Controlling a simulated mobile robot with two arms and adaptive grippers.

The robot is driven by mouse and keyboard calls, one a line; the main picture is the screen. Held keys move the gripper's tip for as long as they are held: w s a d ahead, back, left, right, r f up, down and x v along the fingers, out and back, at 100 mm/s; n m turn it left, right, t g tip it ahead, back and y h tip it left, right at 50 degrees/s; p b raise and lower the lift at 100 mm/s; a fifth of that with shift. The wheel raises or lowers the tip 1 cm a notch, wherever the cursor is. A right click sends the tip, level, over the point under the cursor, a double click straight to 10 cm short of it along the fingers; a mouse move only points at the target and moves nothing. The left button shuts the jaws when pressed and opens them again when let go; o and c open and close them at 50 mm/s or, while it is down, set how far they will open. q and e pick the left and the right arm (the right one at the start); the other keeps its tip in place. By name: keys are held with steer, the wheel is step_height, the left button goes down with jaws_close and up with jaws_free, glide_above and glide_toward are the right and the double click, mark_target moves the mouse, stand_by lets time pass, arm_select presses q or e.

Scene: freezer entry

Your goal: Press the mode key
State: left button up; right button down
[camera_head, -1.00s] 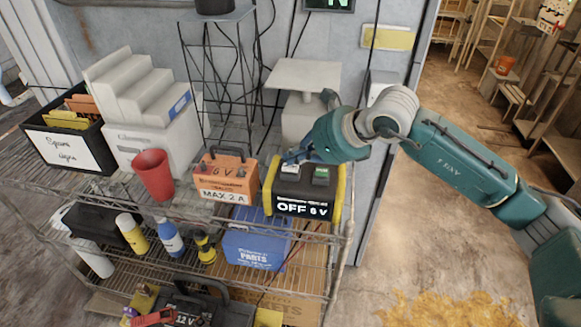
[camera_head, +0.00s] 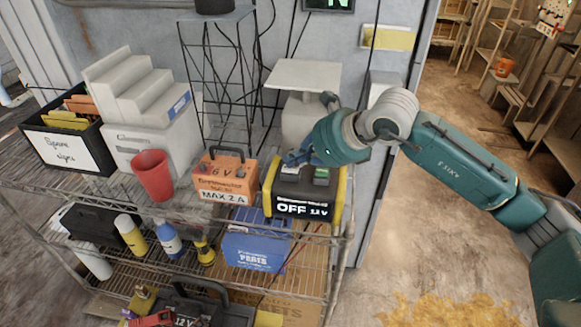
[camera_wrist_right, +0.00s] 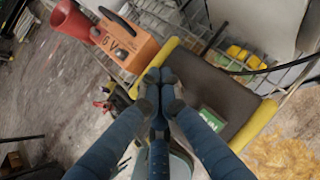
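The yellow-and-black charger (camera_head: 341,200) sits at the right end of the top wire shelf. Its front display (camera_head: 303,208) reads "OFF 12 V". A pale key (camera_head: 290,171) and a green key (camera_head: 321,176) are on its top. The green key also shows in the right wrist view (camera_wrist_right: 211,119). My right gripper (camera_head: 292,158) is over the charger's left rear part, just behind the pale key. In the wrist view its fingertips (camera_wrist_right: 158,76) are together with nothing between them. The fingers hide the pale key there, and contact cannot be told. My left gripper is out of view.
An orange 6 V battery (camera_head: 225,177) stands close left of the charger, with a red cup (camera_head: 152,175) farther left. A white scale-like stand (camera_head: 302,75) is behind the charger. Open floor lies to the right.

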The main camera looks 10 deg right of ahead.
mark_target(295, 168)
steer(key=shift+f, duration=0.15)
stand_by(0.3)
steer(key=shift+r, duration=0.9)
steer(key=shift+r+p, duration=1.4)
steer(key=shift+r, duration=1.15)
steer(key=shift+f, duration=0.1)
